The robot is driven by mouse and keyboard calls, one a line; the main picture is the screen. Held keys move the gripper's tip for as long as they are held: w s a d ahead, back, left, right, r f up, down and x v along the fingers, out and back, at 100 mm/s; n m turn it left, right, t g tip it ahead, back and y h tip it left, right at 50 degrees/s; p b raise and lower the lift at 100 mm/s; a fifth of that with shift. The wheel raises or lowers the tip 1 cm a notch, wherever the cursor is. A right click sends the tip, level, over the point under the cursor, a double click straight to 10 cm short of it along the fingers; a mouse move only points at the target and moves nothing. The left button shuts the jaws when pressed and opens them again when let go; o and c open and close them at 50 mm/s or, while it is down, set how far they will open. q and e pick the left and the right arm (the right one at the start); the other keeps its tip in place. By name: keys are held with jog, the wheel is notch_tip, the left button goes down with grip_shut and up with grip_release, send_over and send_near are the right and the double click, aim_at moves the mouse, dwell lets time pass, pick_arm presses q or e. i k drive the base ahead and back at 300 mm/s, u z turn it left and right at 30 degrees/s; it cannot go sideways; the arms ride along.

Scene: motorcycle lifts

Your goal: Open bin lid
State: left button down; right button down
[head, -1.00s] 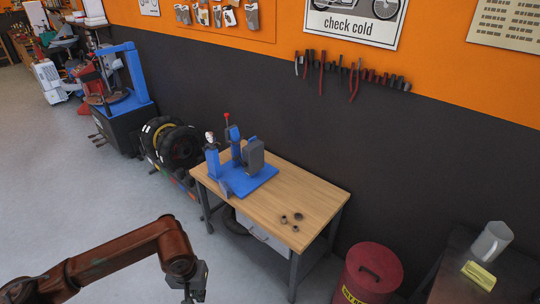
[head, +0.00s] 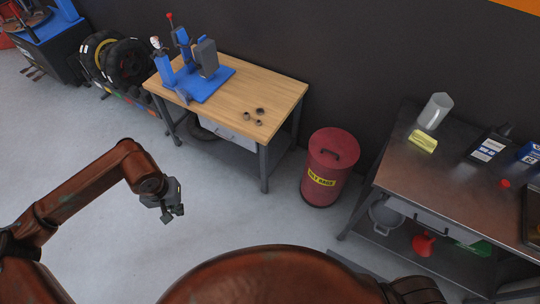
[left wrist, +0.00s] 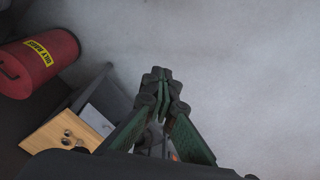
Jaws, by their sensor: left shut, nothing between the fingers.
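The bin is a red drum (head: 328,168) with a yellow label, standing on the floor between the wooden table and the dark metal bench in the head view. Its red lid (head: 333,148) has a dark handle on top and lies closed. The bin also shows at the upper left of the left wrist view (left wrist: 42,65), tilted by the camera angle. My left gripper (head: 174,214) is in front of the wooden table, well to the left of the bin and apart from it. Its green fingers (left wrist: 158,88) are shut and empty in the left wrist view. My right gripper is not in view.
The wooden table (head: 281,93) holds a blue machine (head: 203,80) and several small dark rings. The metal bench (head: 398,157) on the right carries a grey jug (head: 435,111), a yellow sponge (head: 423,141) and boxes. Open floor (head: 235,215) lies in front of the bin.

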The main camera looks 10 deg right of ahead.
aim_at(333, 147)
jog(key=k, duration=0.25)
jog(key=u, duration=1.5)
jog(key=k, duration=0.9)
jog(key=z, duration=1.3)
jog(key=i, duration=1)
jog(key=u, duration=0.05)
